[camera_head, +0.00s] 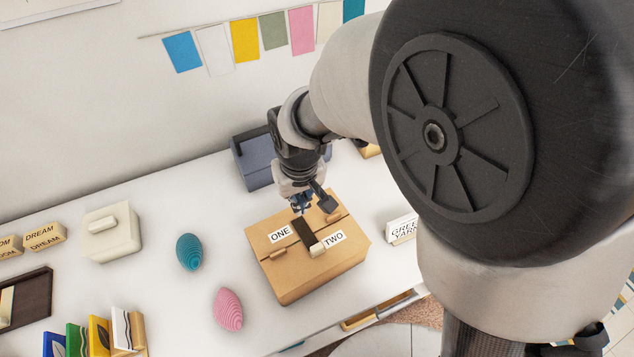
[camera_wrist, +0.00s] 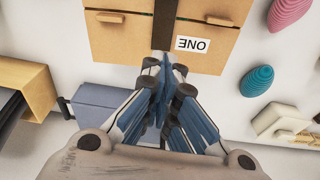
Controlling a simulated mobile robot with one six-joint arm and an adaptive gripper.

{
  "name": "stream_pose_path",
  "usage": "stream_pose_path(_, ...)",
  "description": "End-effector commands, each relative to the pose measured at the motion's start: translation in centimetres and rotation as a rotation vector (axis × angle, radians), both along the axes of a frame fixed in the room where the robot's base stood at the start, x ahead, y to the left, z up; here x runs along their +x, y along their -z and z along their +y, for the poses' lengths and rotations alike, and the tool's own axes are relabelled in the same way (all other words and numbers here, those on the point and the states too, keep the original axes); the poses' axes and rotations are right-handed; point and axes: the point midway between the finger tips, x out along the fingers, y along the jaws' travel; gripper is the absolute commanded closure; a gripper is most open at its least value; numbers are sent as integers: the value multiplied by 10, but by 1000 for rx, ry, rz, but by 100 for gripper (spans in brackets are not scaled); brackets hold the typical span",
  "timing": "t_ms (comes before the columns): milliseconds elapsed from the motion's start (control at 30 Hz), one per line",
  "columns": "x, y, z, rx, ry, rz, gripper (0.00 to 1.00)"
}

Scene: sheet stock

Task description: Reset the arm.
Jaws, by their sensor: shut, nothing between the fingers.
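My gripper (camera_head: 301,203) is above the back part of a cardboard-coloured box (camera_head: 318,279). The box has lids labelled ONE and TWO and a dark strip between them. In the wrist view my gripper (camera_wrist: 160,72) has its fingers together with nothing between them. The box (camera_wrist: 110,38) lies past the fingertips there, with the ONE label upside down. My arm reaches in from the right and hides part of the table. I cannot tell whether the fingertips touch the box.
A blue-grey box (camera_head: 252,163) stands behind the gripper. Teal (camera_head: 189,252) and pink (camera_head: 228,309) yarn balls and a cream lidded box (camera_head: 113,232) are to the left. Bare table lies between the yarn and cream box.

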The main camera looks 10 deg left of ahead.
Motion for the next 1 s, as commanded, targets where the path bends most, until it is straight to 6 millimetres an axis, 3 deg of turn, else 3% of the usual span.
stream_pose_path(467, 1, -7, -8, 6, 16, -9, 100)
stream_pose_path(567, 1, -26, -30, 18, 60, -29, 100)
stream_pose_path(667, -4, -54, -67, 34, 131, -61, 100)
stream_pose_path(800, -27, -86, -123, 51, 242, -108, 100)
stream_pose_path(1000, -77, -111, -188, 66, 395, -179, 100)
